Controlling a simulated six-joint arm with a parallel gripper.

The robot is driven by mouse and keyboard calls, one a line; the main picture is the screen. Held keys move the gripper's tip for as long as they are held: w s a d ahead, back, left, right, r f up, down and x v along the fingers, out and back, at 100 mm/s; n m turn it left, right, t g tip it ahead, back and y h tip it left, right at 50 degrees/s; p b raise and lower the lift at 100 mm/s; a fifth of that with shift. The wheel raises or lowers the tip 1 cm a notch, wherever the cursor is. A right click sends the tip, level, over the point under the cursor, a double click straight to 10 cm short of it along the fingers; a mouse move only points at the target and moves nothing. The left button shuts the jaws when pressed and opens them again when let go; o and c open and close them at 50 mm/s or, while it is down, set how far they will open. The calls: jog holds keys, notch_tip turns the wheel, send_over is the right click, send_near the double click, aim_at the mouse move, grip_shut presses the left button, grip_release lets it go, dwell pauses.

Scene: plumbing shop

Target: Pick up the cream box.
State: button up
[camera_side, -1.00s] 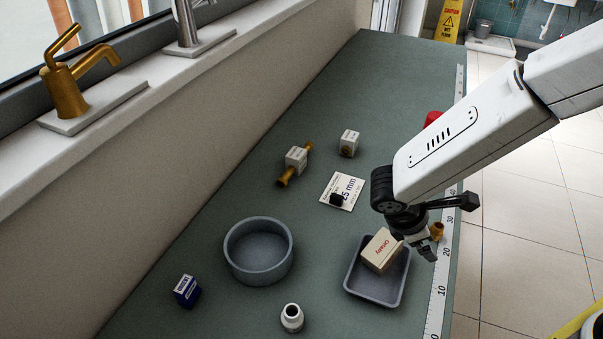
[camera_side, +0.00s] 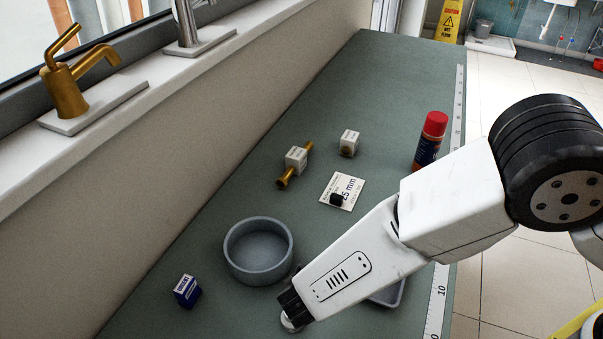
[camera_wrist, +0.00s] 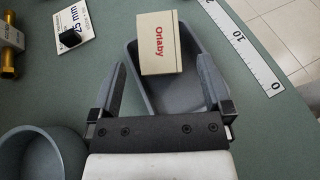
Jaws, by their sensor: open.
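The cream box (camera_wrist: 168,42) has red lettering and shows in the wrist view at the far end of a grey tray (camera_wrist: 155,100). Whether it lies flat or tilted I cannot tell. My gripper (camera_wrist: 160,66) is open and empty, its fingertips on either side of the box's near end in the picture; the height gap is unclear. In the side view my arm hides the box and most of the tray (camera_side: 390,298).
A red-capped can (camera_side: 430,140), a label card (camera_side: 343,190), a brass fitting (camera_side: 285,180) and a small white box (camera_side: 349,143) stand farther back. A ruler strip (camera_side: 441,295) lines the right edge.

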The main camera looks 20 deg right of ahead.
jog(key=shift+x, duration=3.6)
jog(key=shift+w, duration=0.1)
grip_shut()
jog(key=shift+r, duration=0.1)
jog(key=shift+r, duration=0.75)
jog(key=s+d+r, duration=0.2)
jog(key=s+r, duration=0.3)
jog(key=s, duration=0.1)
jog(key=s+d+r, duration=0.2)
jog(key=s+r, duration=0.4)
jog(key=s, duration=0.1)
jog(key=shift+d+r, duration=0.15)
jog(key=shift+d, duration=0.1)
jog(key=shift+s, duration=0.1)
